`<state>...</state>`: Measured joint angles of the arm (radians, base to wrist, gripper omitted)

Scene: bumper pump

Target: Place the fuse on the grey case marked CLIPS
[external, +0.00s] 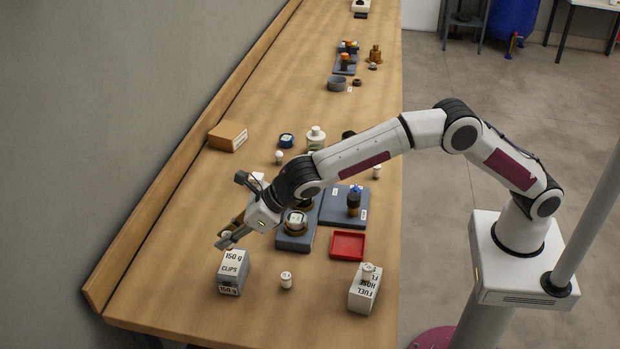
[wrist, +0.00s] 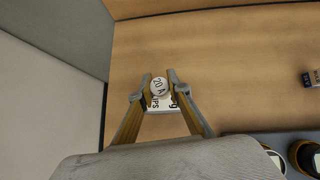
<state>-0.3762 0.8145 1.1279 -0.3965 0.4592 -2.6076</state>
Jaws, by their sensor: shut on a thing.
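The fuse (wrist: 158,86) is a small white cylinder whose end reads 20 A. My gripper (wrist: 159,84) is shut on it, with one finger on each side. The case marked CLIPS (external: 232,270) is a pale grey box near the bench's front left, also marked 150 g. In the external view, my gripper (external: 225,240) is just above the top of the case. In the wrist view, the case's lettered top (wrist: 172,105) shows behind the fuse and between the fingers. I cannot tell whether the fuse touches the case.
A small white cylinder (external: 286,280) stands right of the case. A FUEL HOSE box (external: 363,294) with a white piece on top stands farther right. A red tray (external: 347,246) and dark boards (external: 330,208) lie behind. Bench left of the case is clear.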

